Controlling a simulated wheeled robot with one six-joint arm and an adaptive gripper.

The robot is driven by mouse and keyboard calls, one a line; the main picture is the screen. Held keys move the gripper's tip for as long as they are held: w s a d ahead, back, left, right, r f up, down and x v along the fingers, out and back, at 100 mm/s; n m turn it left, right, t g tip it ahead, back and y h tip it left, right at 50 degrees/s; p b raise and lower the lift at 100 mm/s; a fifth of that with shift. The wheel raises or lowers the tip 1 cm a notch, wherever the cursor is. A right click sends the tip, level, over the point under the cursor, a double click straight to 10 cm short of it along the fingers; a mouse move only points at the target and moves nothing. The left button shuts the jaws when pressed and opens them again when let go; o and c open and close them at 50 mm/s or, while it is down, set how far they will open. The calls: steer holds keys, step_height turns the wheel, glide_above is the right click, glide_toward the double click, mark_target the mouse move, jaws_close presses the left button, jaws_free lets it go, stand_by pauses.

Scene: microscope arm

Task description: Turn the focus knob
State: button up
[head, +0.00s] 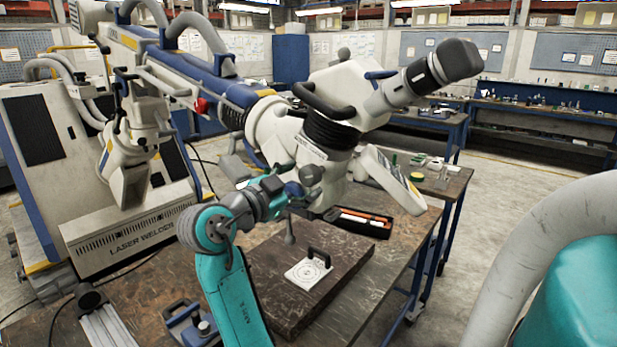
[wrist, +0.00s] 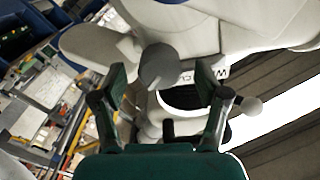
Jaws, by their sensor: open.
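The microscope head (head: 335,95) is a white and grey unit on a jointed arm above the table. A round grey knob, which looks like the focus knob (wrist: 158,66), sticks out below the white housing in the wrist view. My gripper (wrist: 161,78) is open, with one dark green finger on each side of this knob. I cannot tell whether either finger touches it. In the head view my gripper (head: 293,189) is small and partly lost against the underside of the microscope head, close to a grey round knob (head: 311,174).
Below is a worktable (head: 395,265) with a dark board (head: 265,285), which carries a white target plate (head: 307,272) with a black handle. An open tool case (head: 360,222) lies behind it. The laser welder cabinet (head: 130,235) stands at the left. A black-ended eyepiece (head: 440,68) juts out at upper right.

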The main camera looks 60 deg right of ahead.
steer(key=v, duration=0.8)
steer(key=shift+a, duration=0.25)
steer(key=shift+w, duration=0.1)
